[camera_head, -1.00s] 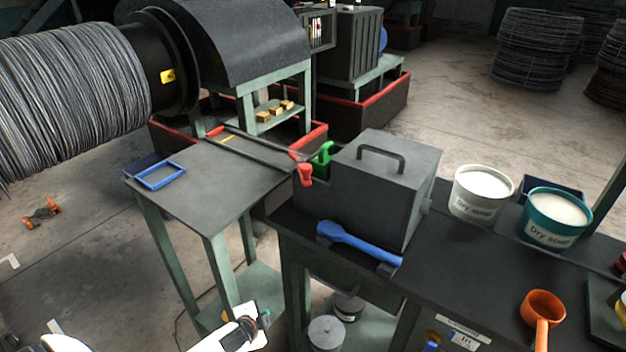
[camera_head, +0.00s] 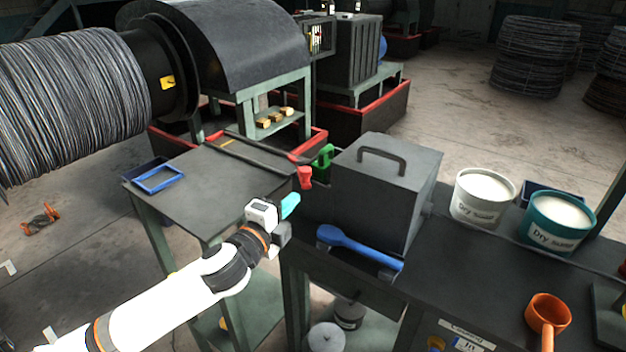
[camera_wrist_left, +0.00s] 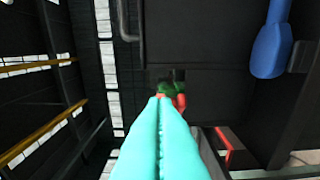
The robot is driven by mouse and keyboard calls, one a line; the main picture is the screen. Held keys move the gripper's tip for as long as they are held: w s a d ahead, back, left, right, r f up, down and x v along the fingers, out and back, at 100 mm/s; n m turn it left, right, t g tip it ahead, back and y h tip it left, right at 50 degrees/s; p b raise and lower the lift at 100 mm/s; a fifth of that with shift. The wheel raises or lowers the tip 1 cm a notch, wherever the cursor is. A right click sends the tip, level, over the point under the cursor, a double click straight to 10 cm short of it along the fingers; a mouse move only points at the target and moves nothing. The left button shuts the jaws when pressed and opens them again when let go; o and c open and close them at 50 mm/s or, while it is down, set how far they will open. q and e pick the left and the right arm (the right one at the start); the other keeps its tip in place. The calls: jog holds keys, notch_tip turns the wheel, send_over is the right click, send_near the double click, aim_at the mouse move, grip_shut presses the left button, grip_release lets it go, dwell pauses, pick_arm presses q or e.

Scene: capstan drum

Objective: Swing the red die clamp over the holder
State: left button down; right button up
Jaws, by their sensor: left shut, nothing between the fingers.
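The red die clamp (camera_head: 304,176) stands at the left end of the dark box, over the gap beside the small table. It also shows in the left wrist view (camera_wrist_left: 181,101), just past my fingertips and partly hidden by them. A green part (camera_head: 323,157) sits just behind it; it shows in the left wrist view (camera_wrist_left: 166,90) too. The holder cannot be clearly told apart from the dark box front. My left gripper (camera_head: 291,204), with teal fingers, is shut and empty, a little below and left of the clamp, apart from it in the head view. My right gripper is out of view.
The dark box (camera_head: 385,190) with a handle stands right of the clamp. A blue lever-like tool (camera_head: 358,244) lies in front of it. Soap buckets (camera_head: 480,197) and an orange ladle (camera_head: 545,312) are further right. The small table (camera_head: 200,190) carries a blue frame (camera_head: 160,180).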

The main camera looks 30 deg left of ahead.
pick_arm(q)
jog(key=w+p, duration=0.2)
jog(key=w, duration=0.8)
jog(key=shift+p, duration=0.4)
jog(key=shift+s+a, duration=0.15)
jog(key=shift+a, duration=0.1)
jog(key=shift+s+a+m+h, duration=0.2)
jog(key=shift+m+h, duration=0.2)
jog(key=shift+h, duration=0.3)
